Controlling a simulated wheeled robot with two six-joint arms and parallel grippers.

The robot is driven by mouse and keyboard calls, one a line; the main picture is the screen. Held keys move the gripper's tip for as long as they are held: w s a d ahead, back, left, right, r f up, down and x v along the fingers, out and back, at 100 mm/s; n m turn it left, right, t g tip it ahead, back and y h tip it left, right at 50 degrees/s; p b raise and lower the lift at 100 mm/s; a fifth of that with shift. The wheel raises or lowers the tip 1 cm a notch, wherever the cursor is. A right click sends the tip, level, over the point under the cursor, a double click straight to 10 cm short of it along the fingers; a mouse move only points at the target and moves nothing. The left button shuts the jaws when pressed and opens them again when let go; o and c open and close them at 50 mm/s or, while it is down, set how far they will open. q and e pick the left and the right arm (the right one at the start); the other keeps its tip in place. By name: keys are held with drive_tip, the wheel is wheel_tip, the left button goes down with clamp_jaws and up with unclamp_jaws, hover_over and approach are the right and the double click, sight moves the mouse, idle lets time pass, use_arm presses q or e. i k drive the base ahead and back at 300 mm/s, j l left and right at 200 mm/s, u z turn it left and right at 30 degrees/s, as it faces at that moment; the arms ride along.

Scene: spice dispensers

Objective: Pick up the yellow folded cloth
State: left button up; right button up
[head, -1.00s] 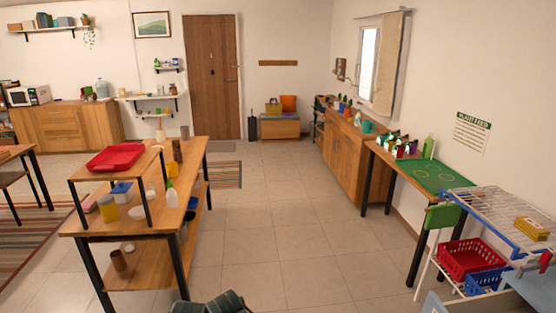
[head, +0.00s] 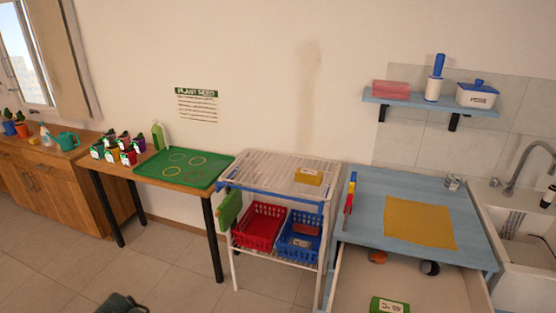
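A small yellow block-shaped item (head: 308,176), which looks like a folded cloth, lies on the right part of the white wire rack top (head: 262,172). It has a small dark mark that I cannot read. A larger flat yellow cloth or mat (head: 420,222) lies spread on the blue counter (head: 372,190) to the right. Neither of my grippers shows in the head view. A dark rounded part, seemingly of my own arm, shows at the bottom left edge.
Under the rack top are a red basket (head: 259,227) and a blue basket (head: 300,237). An open drawer (head: 352,283) juts out below the counter. A table with a green tray (head: 185,168) stands left of the rack.

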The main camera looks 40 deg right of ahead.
sight(314, 177)
drive_tip(key=i+z, duration=0.3)
drive_tip(key=i, duration=1.65)
drive_tip(key=i+z, duration=0.1)
drive_tip(key=z, duration=0.2)
drive_tip(key=i+j+z, duration=0.1)
drive_tip(key=z, duration=2.25)
